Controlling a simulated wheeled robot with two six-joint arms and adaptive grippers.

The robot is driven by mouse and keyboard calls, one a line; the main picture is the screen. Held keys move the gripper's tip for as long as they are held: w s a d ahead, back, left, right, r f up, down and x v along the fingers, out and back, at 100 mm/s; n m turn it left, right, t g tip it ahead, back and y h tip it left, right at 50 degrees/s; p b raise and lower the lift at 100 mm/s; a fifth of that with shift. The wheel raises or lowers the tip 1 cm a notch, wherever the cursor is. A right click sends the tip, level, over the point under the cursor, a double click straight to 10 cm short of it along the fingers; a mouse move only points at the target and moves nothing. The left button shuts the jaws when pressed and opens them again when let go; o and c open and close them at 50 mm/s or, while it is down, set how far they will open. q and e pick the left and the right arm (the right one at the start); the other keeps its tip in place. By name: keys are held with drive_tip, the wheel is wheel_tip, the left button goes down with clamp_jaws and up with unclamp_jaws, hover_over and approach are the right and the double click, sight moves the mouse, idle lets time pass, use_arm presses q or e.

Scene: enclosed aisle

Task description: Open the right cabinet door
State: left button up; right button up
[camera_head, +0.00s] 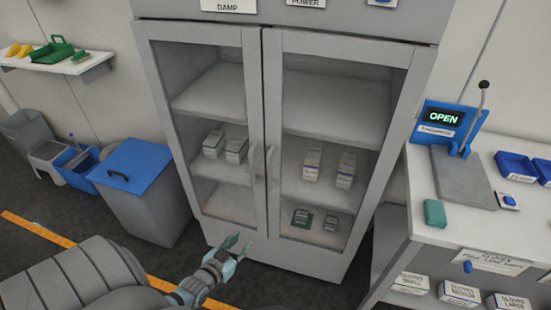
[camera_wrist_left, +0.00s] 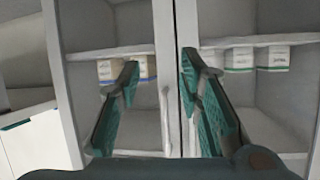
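The grey two-door cabinet has a right door (camera_head: 388,130) and a left door (camera_head: 156,90), both with clear panes and both closed. The right door's pale upright handle (camera_head: 270,162) is beside the centre seam. My left gripper (camera_head: 238,246) is in front of the cabinet's lower part, below the handles. The left wrist view looks upside down, so the right door is on its left side. There my left gripper (camera_wrist_left: 159,68) is open, with nothing between its fingers. The right door's handle (camera_wrist_left: 166,115) shows between them, apart from both. My right gripper is not in view.
A white counter (camera_head: 410,190) with a press stands close to the cabinet's right. A blue-lidded bin (camera_head: 150,200) stands at its left. Boxes sit on shelves behind the panes. Dark floor (camera_head: 275,290) in front is clear.

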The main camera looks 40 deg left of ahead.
use_arm(q)
drive_tip(key=w+a+r+t, duration=0.1)
drive_tip(key=w+r+t, duration=0.15)
drive_tip(key=r, duration=0.55)
drive_tip(key=w+a+r+t, duration=0.15)
drive_tip(key=w+r, duration=0.25)
drive_tip(key=r, duration=0.4)
drive_tip(key=shift+t, duration=0.3)
drive_tip(key=w+b, duration=0.2)
drive_tip(key=w, duration=0.2)
drive_tip(key=w+b, duration=0.1)
drive_tip(key=w, duration=0.4)
drive_tip(key=w+a+b, duration=0.1)
drive_tip(key=w+b, duration=0.1)
drive_tip(key=w, duration=0.2)
drive_tip(key=shift+w+f+b, duration=0.3)
drive_tip(key=shift+f+b, duration=0.05)
drive_tip(key=shift+w+r, duration=0.1)
drive_tip(key=shift+r, duration=0.1)
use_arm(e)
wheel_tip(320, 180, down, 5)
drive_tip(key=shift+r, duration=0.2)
use_arm(q)
clamp_jaws()
